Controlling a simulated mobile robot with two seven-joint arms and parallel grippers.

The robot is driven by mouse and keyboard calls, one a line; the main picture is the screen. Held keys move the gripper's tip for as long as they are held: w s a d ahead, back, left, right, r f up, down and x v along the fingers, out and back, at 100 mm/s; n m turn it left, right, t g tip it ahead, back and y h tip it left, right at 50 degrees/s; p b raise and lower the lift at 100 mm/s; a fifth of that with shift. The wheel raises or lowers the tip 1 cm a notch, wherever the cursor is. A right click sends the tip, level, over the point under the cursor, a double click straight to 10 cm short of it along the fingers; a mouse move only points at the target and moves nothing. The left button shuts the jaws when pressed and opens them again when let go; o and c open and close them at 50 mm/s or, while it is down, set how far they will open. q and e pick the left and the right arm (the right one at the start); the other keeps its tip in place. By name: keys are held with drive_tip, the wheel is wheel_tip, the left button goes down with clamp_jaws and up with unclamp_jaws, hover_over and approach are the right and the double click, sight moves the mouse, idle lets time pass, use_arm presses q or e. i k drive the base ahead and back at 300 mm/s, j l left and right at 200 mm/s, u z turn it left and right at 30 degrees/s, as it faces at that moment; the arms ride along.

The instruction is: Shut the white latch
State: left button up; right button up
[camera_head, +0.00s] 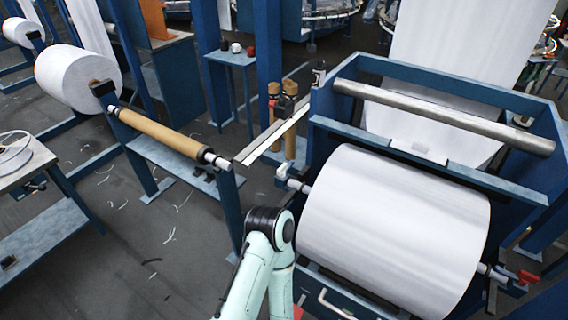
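A small white latch (291,178) sits at the left end of the large white roll's shaft, on the loom's blue frame. It is small in this view, and I cannot tell whether it stands open or shut. The large white roll (395,230) lies across the frame on this shaft. A mint-green arm of mine with a black joint (270,222) rises from the bottom edge, below and left of the latch, and is apart from it in the picture. Neither of my grippers shows in this view.
A red latch (527,277) is at the roll's right end. A metal bar (440,115) crosses the blue frame above the roll. A cardboard tube (160,133) on a rod lies at left. Open floor (165,240) with scraps lies left of my arm.

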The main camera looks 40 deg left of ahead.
sight(282, 172)
drive_tip(key=j+z, duration=0.1)
drive_tip(key=j, duration=0.95)
drive_tip(key=i+j, duration=0.15)
drive_tip(key=j, duration=0.2)
drive_tip(key=i+j, duration=0.1)
drive_tip(key=j, duration=0.2)
drive_tip(key=i+j, duration=0.15)
drive_tip(key=j, duration=0.2)
